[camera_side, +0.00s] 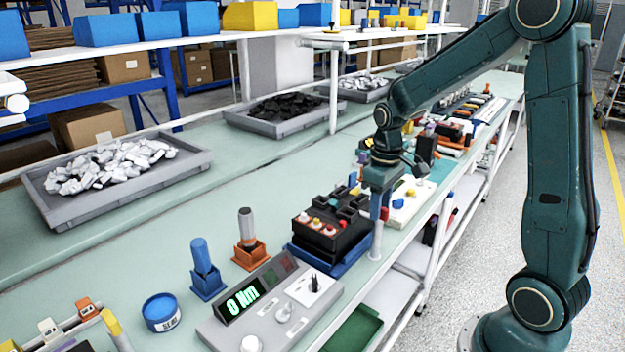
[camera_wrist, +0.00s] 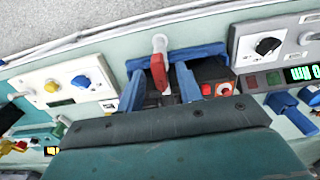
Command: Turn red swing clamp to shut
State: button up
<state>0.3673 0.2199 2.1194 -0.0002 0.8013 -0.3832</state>
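The red swing clamp (camera_wrist: 158,72) shows in the wrist view with a pale, rounded end (camera_wrist: 160,43), beside the blue fixture (camera_wrist: 205,51). My gripper (camera_wrist: 160,86) is open, with one blue finger on each side of the red part and visible gaps between. In the side view my gripper (camera_side: 377,202) points down at the right end of the black breaker block (camera_side: 332,236), which sits in the blue fixture (camera_side: 325,264). Only a small red bit of the clamp (camera_side: 384,213) shows there, close to the fingers. Most of the block is hidden by my gripper in the wrist view.
A grey tester panel (camera_side: 270,305) reading "0 Nm" stands in front. Blue (camera_side: 206,272) and orange (camera_side: 249,255) tool holders stand left of the fixture. A white panel (camera_side: 408,200) with knobs lies behind my gripper. The bench edge is close on the right.

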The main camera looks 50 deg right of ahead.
notch_tip(320, 180, up, 14)
dwell(0.8)
jog(key=shift+f, duration=0.1)
jog(key=s+a+t, duration=0.5)
jog(key=s+a, duration=0.7)
jog(key=s, duration=0.3)
jog(key=shift+a+f+t, duration=0.3)
jog(key=shift+a+f, duration=0.05)
jog(key=shift+f, duration=0.1)
dwell(0.4)
